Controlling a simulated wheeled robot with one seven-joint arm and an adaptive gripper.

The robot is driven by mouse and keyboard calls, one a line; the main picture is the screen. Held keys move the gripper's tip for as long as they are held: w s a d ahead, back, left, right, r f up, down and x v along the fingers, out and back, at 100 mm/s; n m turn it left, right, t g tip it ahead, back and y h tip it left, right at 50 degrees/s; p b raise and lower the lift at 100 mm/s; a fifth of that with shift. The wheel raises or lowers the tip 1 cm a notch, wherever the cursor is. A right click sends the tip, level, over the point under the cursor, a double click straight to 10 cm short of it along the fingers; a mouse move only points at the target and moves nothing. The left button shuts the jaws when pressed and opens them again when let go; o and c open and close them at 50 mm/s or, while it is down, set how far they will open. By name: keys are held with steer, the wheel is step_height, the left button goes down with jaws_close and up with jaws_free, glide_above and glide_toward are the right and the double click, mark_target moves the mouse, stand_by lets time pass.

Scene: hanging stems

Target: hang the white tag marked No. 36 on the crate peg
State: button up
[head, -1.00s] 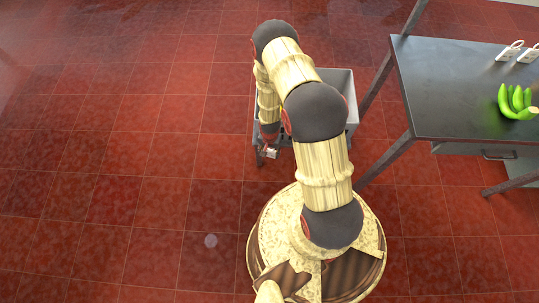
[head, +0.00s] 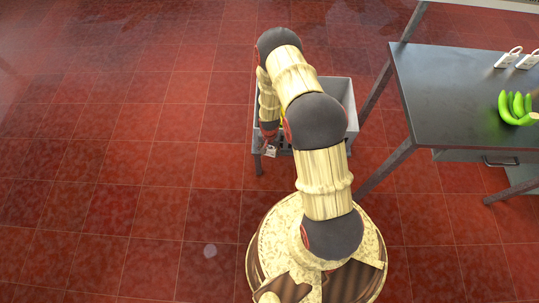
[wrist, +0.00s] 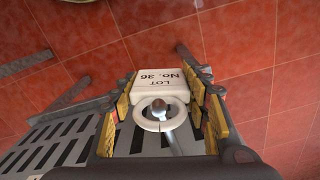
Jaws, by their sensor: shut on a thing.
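The tag's white ring (wrist: 141,120) faces the wrist camera. The round knob of the metal crate peg (wrist: 161,107) shows inside the ring's opening, and its rod runs down and right. I cannot tell whether the ring is around the peg or only in line with it. In the head view the gripper (head: 269,143) and tag (head: 271,152) are small at the near left corner of the grey crate (head: 346,95).
The crate's slotted grey floor (wrist: 48,148) lies at the lower left in the wrist view. A dark table (head: 450,95) to the right holds green bananas (head: 514,110) and two white tags (head: 516,60). Red tiled floor at left is open.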

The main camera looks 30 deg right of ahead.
steer(key=shift+w+d+f+b, duration=0.3)
steer(key=shift+w+d+b, duration=0.15)
steer(key=shift+w, duration=0.15)
steer(key=shift+w+d+f+b, duration=0.25)
steer(key=shift+w+d+b, duration=0.15)
steer(key=shift+w, duration=0.2)
steer(key=o, duration=0.9)
steer(key=shift+o, duration=0.2)
step_height(320, 180, up, 12)
stand_by(0.3)
